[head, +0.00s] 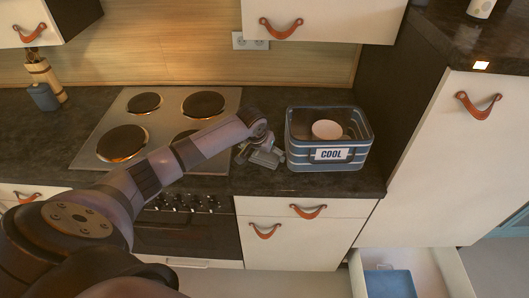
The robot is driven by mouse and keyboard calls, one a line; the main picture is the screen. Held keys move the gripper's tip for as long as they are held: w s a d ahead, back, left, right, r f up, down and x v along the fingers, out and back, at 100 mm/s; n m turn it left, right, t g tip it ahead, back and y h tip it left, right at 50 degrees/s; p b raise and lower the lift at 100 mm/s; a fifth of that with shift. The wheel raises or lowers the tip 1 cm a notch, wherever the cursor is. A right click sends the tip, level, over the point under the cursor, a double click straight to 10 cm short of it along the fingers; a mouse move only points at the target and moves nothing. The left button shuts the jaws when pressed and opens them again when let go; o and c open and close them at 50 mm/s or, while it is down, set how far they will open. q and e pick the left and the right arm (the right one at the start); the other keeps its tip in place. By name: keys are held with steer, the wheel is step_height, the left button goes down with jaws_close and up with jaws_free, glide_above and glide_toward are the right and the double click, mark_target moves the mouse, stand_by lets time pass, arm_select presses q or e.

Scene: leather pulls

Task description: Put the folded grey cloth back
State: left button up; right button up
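My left gripper (265,156) is low over the dark worktop, between the stove and the blue box. It is small and seen from behind, so I cannot tell whether its fingers are open or shut, or whether they hold anything. I cannot make out a folded grey cloth for certain. An open white drawer (440,272) is at the bottom right, cut off by the picture's lower edge. A blue, flat, folded-looking item (390,284) lies in it. My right gripper is not in view.
A blue striped box (355,156) labelled COOL stands right of my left gripper and holds a pale round bowl or cup (326,129). A stove (155,125) with dark hotplates is on the left. A tall white cabinet (460,150) bounds the worktop on the right.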

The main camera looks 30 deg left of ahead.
arm_select(q)
steer(key=shift+r, duration=0.1)
steer(key=b+v, duration=0.1)
steer(key=v, duration=1.1)
steer(key=shift+b, duration=0.3)
steer(key=shift+r, duration=0.15)
